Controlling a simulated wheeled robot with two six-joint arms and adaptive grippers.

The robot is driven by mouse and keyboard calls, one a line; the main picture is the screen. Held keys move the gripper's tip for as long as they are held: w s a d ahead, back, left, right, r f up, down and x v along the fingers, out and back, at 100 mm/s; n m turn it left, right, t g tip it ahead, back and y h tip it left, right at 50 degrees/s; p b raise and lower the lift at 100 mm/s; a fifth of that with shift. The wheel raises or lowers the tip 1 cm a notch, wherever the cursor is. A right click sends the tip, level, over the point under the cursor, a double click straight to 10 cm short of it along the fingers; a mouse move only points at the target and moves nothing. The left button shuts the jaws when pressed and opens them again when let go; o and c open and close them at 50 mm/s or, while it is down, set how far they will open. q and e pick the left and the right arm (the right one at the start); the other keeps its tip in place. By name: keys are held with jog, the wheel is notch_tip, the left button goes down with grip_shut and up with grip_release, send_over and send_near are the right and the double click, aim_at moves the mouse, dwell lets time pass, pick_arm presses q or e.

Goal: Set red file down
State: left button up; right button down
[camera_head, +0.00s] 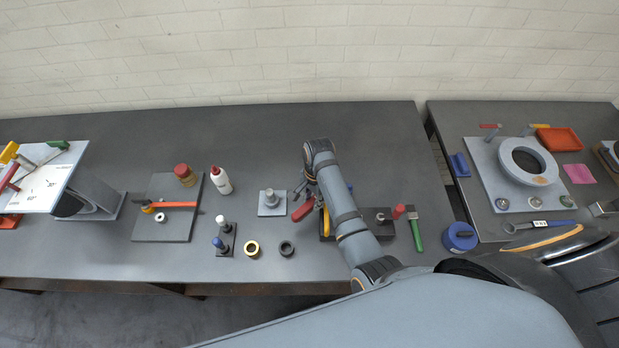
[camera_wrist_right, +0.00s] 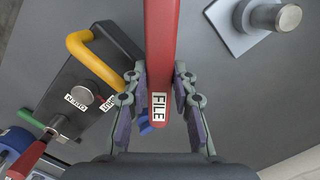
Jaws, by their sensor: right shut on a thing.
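The red file (camera_head: 302,211) is between the fingers of my right gripper (camera_head: 306,193), over the middle of the long table. In the right wrist view the file's red handle (camera_wrist_right: 161,50) runs from the top edge down between the fingers (camera_wrist_right: 160,80), with its white FILE label facing the camera. The right gripper is shut on it. Whether the file touches the table cannot be told, and part of it is out of the wrist view. My left gripper is not in view.
A grey plate with a peg (camera_head: 270,201) stands just left of the file. A dark block with a yellow handle (camera_wrist_right: 88,58) lies on the other side, partly behind my arm in the head view. Black (camera_head: 287,247) and brass (camera_head: 252,248) rings lie nearer; table behind is clear.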

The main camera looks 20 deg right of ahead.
jog(key=shift+s+d+f, duration=0.1)
jog(key=shift+s+d, duration=0.05)
jog(key=shift+s, duration=0.05)
jog(key=a, duration=0.3)
jog(key=f, duration=0.1)
jog(key=d+f+b, duration=0.1)
jog(key=f, duration=0.1)
jog(key=shift+d+f+b, duration=0.3)
jog(key=shift+f, duration=0.05)
jog(key=shift+a+f+b, duration=0.2)
jog(key=shift+f+b, duration=0.1)
jog(key=shift+f, duration=0.25)
jog(key=shift+a+f+b, duration=0.2)
jog(key=shift+f+b, duration=0.05)
jog(key=shift+f, duration=0.25)
jog(key=shift+d+f, duration=0.1)
jog(key=shift+f, duration=0.15)
jog(key=shift+d, duration=0.1)
jog(key=shift+s+a+f+h+p, duration=0.1)
jog(key=shift+a+f+h+p, duration=0.15)
jog(key=shift+h, duration=0.25)
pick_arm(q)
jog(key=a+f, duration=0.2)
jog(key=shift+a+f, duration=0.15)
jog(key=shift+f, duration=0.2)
pick_arm(e)
jog(key=shift+a, duration=0.1)
